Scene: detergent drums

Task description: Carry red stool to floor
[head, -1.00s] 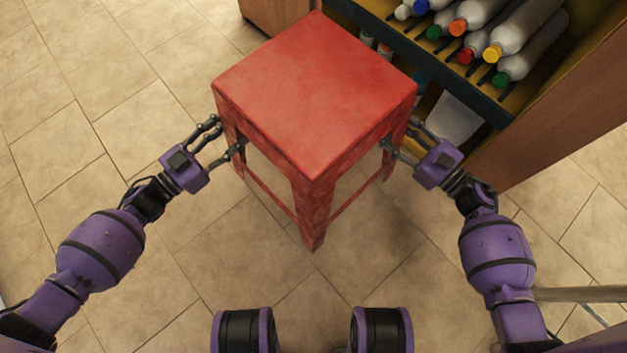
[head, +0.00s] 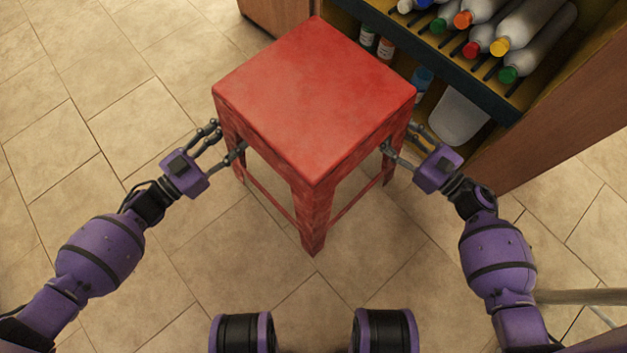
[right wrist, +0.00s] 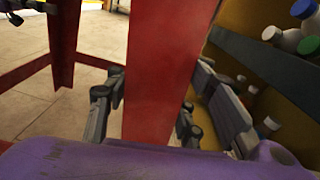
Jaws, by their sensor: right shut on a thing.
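The red stool (head: 312,95) is upright between my arms in the head view, its square seat facing up. I cannot tell whether its feet touch the floor (head: 215,255). My right gripper (head: 401,138) is shut on the stool's right leg; in the right wrist view the fingers (right wrist: 150,105) stand on both sides of this red leg (right wrist: 165,70). My left gripper (head: 228,140) has its fingers around the left leg, but whether they press on it cannot be seen. The far leg is hidden under the seat.
A wooden shelf unit (head: 560,110) stands close at the right, behind my right gripper. It holds several bottles with coloured caps (head: 500,45) and a white container (head: 460,115) lower down. Tiled floor is clear at the left and in front.

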